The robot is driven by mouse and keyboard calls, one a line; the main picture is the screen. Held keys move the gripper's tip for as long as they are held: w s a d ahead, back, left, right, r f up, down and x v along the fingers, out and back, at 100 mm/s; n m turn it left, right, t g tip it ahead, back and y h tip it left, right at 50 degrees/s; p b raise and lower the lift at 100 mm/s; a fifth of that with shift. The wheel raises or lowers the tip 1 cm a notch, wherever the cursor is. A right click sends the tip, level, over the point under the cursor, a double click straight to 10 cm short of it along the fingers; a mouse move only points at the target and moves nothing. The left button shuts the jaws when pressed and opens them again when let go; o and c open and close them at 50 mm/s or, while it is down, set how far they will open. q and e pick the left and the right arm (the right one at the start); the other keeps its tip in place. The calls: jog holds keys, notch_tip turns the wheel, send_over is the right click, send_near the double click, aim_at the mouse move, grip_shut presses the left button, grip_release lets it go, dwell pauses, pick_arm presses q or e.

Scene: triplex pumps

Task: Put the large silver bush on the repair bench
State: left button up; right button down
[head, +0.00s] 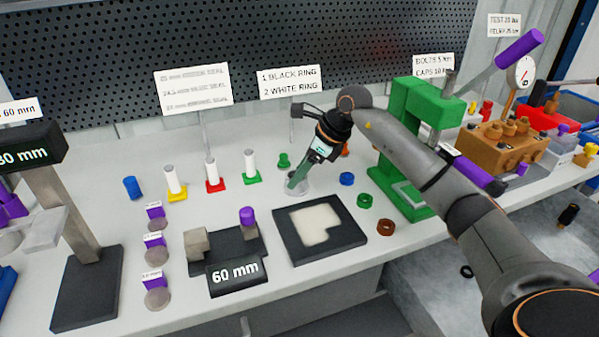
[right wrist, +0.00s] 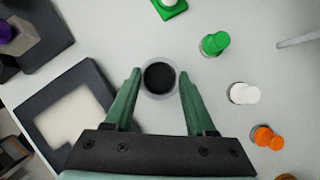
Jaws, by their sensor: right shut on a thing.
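The large silver bush (right wrist: 158,97) is a short grey ring with a dark bore. It sits between the two green fingers of my right gripper (right wrist: 158,92), which is shut on it. In the head view the right gripper (head: 299,178) reaches down from the right, tilted, and the bush (head: 302,187) shows at its fingertips, at or just above the white bench top (head: 330,185). I cannot tell whether the bush touches the bench. My left gripper is not in view.
A dark tray with a pale recess (head: 283,232) lies just in front of the bush. A green press (head: 392,140) stands to the right. Small coloured rings (head: 347,179) lie between. White posts on coloured bases (head: 250,168) and a 60 mm gauge (head: 236,272) are at left.

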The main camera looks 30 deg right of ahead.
jog(key=shift+f, duration=0.15)
jog(key=shift+c, duration=1.1)
grip_release()
jog(key=p+v, duration=0.1)
jog(key=v, duration=1.1)
